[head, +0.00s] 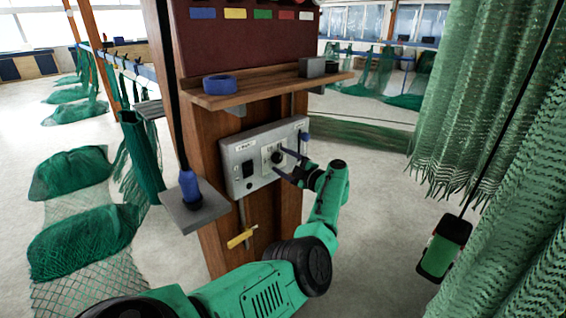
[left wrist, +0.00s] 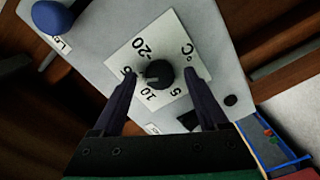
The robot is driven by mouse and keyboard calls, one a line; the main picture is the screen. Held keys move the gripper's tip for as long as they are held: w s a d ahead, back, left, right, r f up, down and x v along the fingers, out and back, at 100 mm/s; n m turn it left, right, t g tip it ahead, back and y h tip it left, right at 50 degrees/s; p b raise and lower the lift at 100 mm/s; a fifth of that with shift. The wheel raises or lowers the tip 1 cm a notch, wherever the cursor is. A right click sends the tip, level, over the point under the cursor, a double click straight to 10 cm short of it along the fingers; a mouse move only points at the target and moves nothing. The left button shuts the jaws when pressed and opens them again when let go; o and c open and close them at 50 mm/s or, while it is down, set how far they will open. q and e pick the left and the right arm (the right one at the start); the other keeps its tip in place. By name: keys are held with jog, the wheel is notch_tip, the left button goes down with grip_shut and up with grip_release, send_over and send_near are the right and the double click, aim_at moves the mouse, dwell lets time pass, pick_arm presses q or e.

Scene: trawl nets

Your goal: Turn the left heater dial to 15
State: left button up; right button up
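The heater dial (head: 278,157) is a small black knob on a pale square plate, on a grey control box (head: 238,160) fixed to a wooden post. In the left wrist view the dial (left wrist: 158,74) sits on the plate (left wrist: 170,40) marked -20, 10, 5 and °C. Another number at the left is partly hidden by a finger. A small mark at the dial's left side seems to point towards it. My left gripper (head: 281,160) is open, its dark fingers on both sides of the dial, with visible gaps in the left wrist view (left wrist: 161,76). My right gripper is out of view.
A blue knob (left wrist: 51,16) and a dark button (left wrist: 231,100) are also on the box. A wooden shelf (head: 260,91) juts out above it, with a blue ring (head: 220,84). Green nets (head: 490,120) hang at the right; a black-and-green object (head: 445,248) hangs before them.

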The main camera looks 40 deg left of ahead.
pick_arm(q)
jog(key=s+d, duration=0.1)
jog(key=d, duration=1.3)
jog(key=shift+s+d+b, duration=0.15)
jog(key=shift+d+b, duration=0.1)
jog(key=shift+b, duration=0.15)
